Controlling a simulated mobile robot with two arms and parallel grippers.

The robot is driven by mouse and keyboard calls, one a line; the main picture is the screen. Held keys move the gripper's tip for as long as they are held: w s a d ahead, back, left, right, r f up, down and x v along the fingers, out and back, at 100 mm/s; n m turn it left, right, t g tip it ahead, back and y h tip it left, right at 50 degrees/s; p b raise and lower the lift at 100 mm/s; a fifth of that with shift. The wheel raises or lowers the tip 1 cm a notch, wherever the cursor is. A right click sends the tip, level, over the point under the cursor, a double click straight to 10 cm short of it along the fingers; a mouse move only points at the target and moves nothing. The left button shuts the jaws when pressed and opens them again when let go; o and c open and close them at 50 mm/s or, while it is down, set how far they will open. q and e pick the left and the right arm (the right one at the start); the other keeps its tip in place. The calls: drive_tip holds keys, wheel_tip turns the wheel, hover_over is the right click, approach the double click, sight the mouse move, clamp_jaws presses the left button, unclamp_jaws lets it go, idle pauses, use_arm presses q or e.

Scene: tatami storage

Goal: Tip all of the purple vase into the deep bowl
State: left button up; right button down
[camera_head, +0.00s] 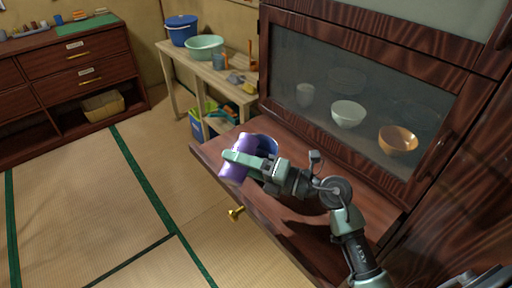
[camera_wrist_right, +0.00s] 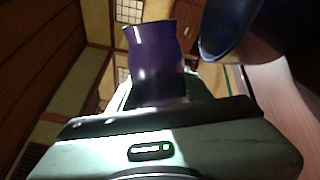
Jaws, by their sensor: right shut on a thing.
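The purple vase (camera_head: 234,172) is in my right gripper (camera_head: 249,160), which is shut around its body above the front edge of the cabinet ledge. The vase leans in the head view; how far it is tipped is hard to tell. In the right wrist view the vase (camera_wrist_right: 155,60) stands out from the jaws with its flared rim away from them. The deep bowl (camera_head: 268,141), dark blue, is right behind the gripper and partly hidden by it. It also shows in the right wrist view (camera_wrist_right: 228,28), beside the vase with a gap between. The contents of both are hidden. My left gripper is out of view.
The wooden ledge (camera_head: 290,222) runs under my right arm. Behind glass stand a pale bowl (camera_head: 348,114), an orange bowl (camera_head: 398,139) and a cup (camera_head: 305,94). A bench (camera_head: 226,80) holds a blue bucket (camera_head: 181,31) and a green basin (camera_head: 204,47). The tatami floor is clear.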

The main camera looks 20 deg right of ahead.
sight(251, 152)
drive_tip(key=shift+f+m, duration=0.25)
drive_tip(key=shift+m, duration=0.05)
drive_tip(key=shift+w+d+r+m, duration=0.3)
drive_tip(key=shift+r+m, duration=0.1)
drive_tip(key=shift+r, duration=0.25)
drive_tip(key=shift+w+d+r+m, duration=0.3)
drive_tip(key=shift+r+m, duration=0.1)
drive_tip(key=shift+r, duration=0.25)
drive_tip(key=shift+w+d+f+m, duration=0.1)
drive_tip(key=shift+f+m, duration=0.15)
drive_tip(key=shift+m, duration=0.65)
idle(0.6)
drive_tip(key=shift+w+d+r+m, duration=0.1)
drive_tip(key=shift+r+m, duration=0.3)
drive_tip(key=shift+m, duration=0.2)
idle(0.4)
